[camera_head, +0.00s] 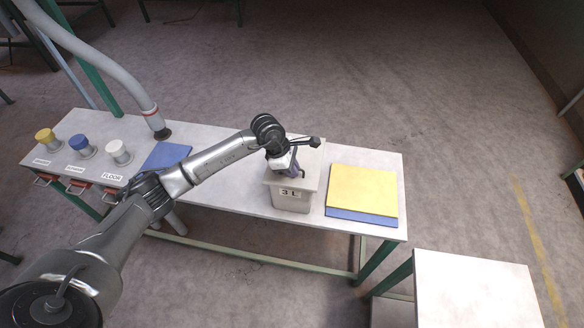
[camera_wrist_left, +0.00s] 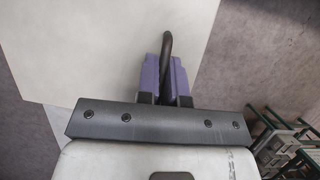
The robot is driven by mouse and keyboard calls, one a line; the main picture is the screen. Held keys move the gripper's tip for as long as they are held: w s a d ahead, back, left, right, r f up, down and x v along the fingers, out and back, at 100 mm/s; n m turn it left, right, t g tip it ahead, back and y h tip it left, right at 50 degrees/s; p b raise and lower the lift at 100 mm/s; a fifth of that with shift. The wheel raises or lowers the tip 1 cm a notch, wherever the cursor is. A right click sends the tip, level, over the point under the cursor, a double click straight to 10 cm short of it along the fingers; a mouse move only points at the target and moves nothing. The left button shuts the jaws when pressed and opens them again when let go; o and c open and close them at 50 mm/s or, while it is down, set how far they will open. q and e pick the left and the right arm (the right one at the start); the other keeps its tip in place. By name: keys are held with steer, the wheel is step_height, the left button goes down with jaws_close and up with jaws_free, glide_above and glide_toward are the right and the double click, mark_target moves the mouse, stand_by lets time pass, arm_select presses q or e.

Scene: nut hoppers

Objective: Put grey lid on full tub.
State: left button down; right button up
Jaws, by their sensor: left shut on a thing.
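The tub (camera_head: 291,199), a pale grey box marked "3 L", stands on the bench right of centre. The grey lid (camera_head: 309,163) is over the top of the tub. I cannot tell whether it rests fully on the rim or hangs slightly above it. My left gripper (camera_head: 290,171) is above the lid, partly hiding it. In the left wrist view its purple fingers (camera_wrist_left: 166,84) are shut on a dark curved handle (camera_wrist_left: 167,48), with a pale surface beyond. The tub's contents are hidden. My right gripper is not in view.
A yellow panel (camera_head: 362,188) lies over a blue one (camera_head: 360,217) right of the tub. A blue mat (camera_head: 167,155) lies left of it. A grey hose (camera_head: 120,77) hangs above the bench's left part, near several coloured-cap hoppers. A separate white table (camera_head: 475,290) stands front right.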

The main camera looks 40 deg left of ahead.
arm_select(q)
steer(key=shift+f, duration=0.35)
steer(key=c, duration=1.2)
jaws_free()
steer(key=v, duration=1.4)
steer(key=shift+w, duration=0.1)
